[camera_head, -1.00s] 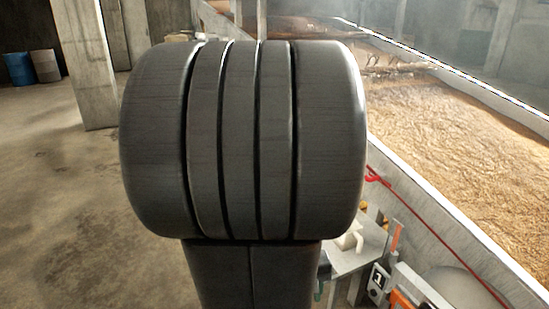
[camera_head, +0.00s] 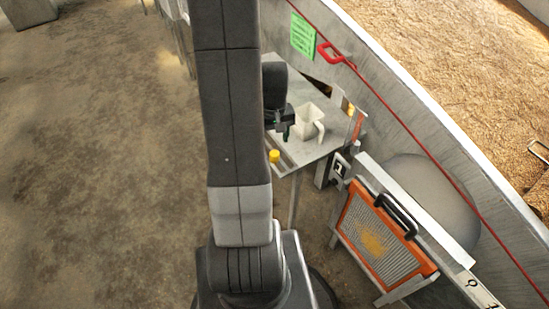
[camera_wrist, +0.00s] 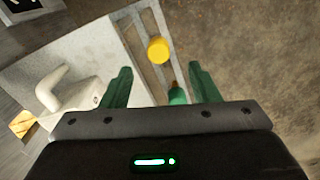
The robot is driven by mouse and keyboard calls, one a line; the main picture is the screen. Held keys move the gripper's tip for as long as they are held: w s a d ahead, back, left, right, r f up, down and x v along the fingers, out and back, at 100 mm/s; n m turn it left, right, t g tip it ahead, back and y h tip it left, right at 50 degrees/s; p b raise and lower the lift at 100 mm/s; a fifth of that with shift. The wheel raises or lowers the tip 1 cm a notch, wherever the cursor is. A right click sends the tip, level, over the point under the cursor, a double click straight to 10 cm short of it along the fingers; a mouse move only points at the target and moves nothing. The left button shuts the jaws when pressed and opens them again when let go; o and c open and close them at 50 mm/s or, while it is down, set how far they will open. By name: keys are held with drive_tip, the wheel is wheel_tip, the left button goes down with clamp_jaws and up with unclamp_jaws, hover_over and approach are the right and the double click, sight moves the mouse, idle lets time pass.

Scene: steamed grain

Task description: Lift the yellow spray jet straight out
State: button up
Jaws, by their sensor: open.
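A yellow spray jet (camera_wrist: 158,50) shows as a round yellow cap in a slotted metal rack at the table's edge in the wrist view. In the head view the yellow jet (camera_head: 274,156) stands at the left front edge of the small table. My gripper (camera_wrist: 160,78) is open, its two green fingers spread and empty in the wrist view. The yellow jet lies a little beyond the fingertips, roughly between them. In the head view my gripper (camera_head: 284,133) is small and dark, above the table and just behind the jet. What lies below the yellow cap is hidden.
A green jet (camera_wrist: 177,95) with a brownish tip sits in the same rack, between my fingers in the picture. An orange-framed screen (camera_head: 378,238) leans nearby. Open floor lies left.

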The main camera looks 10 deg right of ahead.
sight(274, 153)
drive_tip(key=shift+d+f+b, duration=0.1)
drive_tip(key=shift+f+b, duration=0.5)
drive_tip(key=shift+f, duration=2.6)
drive_tip(key=c, duration=1)
drive_tip(key=shift+c, duration=0.2)
wheel_tip(274, 153, up, 10)
drive_tip(key=p, duration=0.2)
